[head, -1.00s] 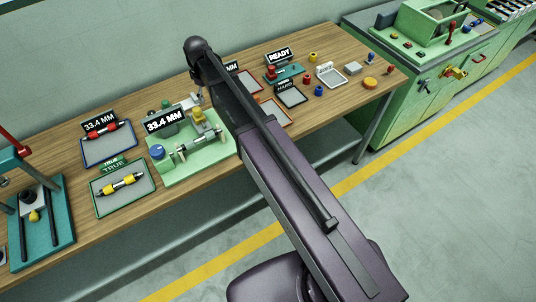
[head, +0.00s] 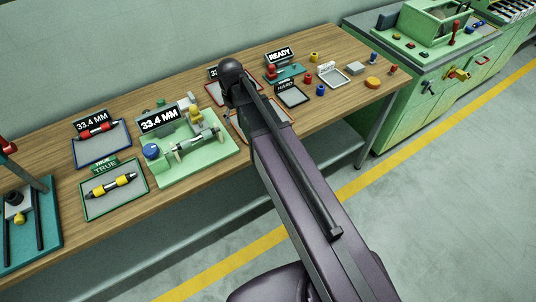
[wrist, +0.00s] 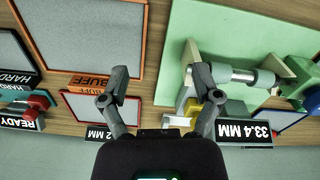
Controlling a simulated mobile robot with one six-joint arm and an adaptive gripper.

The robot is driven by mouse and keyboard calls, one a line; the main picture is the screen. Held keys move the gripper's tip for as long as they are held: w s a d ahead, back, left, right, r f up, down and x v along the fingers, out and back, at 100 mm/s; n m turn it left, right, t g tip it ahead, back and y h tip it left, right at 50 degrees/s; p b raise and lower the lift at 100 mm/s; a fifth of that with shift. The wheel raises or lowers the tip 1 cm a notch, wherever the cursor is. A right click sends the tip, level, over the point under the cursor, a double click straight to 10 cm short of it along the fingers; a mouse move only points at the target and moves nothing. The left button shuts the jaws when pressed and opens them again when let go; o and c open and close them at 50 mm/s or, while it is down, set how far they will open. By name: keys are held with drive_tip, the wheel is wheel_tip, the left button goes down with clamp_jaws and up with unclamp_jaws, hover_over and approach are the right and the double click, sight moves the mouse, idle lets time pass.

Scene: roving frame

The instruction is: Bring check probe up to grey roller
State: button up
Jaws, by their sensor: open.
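The grey roller (head: 197,140) lies across supports on a light green fixture plate (head: 215,158), with a blue knob (head: 151,151) at its left end. In the wrist view the roller (wrist: 238,76) is right of my gripper. A yellow piece (head: 195,113) stands behind the roller by the 33.4 MM sign (head: 160,119); I cannot tell whether it is the check probe. My gripper (wrist: 160,76) is open and empty. Its right finger is in front of the fixture's edge in the wrist view, its left finger by the trays. My arm hides it in the head view.
An orange-rimmed BUFF tray (wrist: 146,45) and a red-rimmed tray (wrist: 68,98) are left of my gripper in the wrist view. A green TRUE tray (head: 125,203) holds a yellow-banded roller. A teal stand (head: 50,245) is at far left. Several small parts stand at right.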

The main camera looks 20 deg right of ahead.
drive_tip(key=s+d+f+m+b, duration=0.5)
drive_tip(key=s+d+f+b, duration=0.2)
drive_tip(key=s, duration=0.5)
drive_tip(key=shift+d+f, duration=0.5)
wheel_tip(320, 180, up, 18)
drive_tip(key=m+p, duration=0.6)
drive_tip(key=p, duration=1.2)
hover_over(193, 107)
drive_tip(key=shift+w+a+r, duration=0.1)
drive_tip(key=shift+f+b, duration=0.2)
drive_tip(key=shift+b, duration=0.2)
wheel_tip(193, 107, down, 13)
drive_tip(key=b, duration=1.3)
drive_tip(key=shift+f, duration=0.15)
